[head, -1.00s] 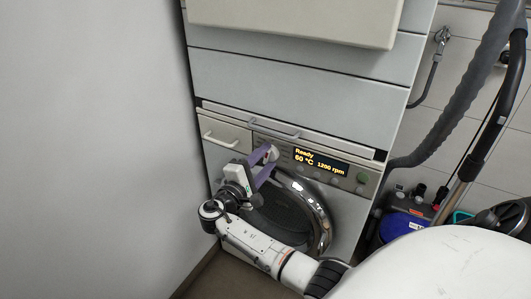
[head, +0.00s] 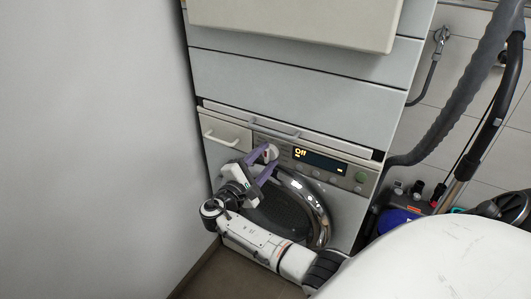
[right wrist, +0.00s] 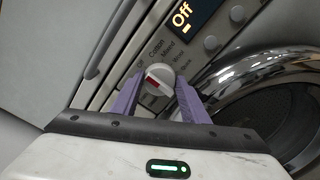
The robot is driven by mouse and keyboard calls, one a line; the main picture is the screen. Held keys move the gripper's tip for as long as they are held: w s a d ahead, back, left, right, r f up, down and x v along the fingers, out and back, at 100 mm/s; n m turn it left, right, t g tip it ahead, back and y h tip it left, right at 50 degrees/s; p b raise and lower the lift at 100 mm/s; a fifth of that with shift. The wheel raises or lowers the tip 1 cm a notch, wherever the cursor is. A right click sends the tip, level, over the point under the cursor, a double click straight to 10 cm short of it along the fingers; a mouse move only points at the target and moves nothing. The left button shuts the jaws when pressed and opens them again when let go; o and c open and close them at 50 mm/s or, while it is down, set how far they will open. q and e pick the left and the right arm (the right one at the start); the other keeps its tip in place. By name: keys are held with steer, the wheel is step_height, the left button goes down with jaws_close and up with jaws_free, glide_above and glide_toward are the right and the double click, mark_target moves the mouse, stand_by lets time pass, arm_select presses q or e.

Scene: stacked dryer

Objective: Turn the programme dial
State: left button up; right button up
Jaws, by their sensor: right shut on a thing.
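The programme dial (right wrist: 159,77) is a round white knob with a red mark, set in the machine's control panel. Printed programme names, such as Cotton, surround it. My right gripper (right wrist: 160,82) has a purple finger on each side of the dial and is shut on it. In the head view the dial (head: 271,151) shows between the fingertips of my right gripper (head: 267,158). The panel's display (head: 319,160) reads "Off", and this also shows in the right wrist view (right wrist: 188,18). My left gripper is not in view.
The round chrome door (head: 318,205) lies just below the dial. A grey wall stands close on the left. A vacuum hose (head: 450,110) hangs at right.

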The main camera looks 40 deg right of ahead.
steer(key=o, duration=1.1)
steer(key=shift+c, duration=0.2)
steer(key=v, duration=1)
steer(key=shift+a, duration=0.2)
steer(key=shift+s, duration=0.1)
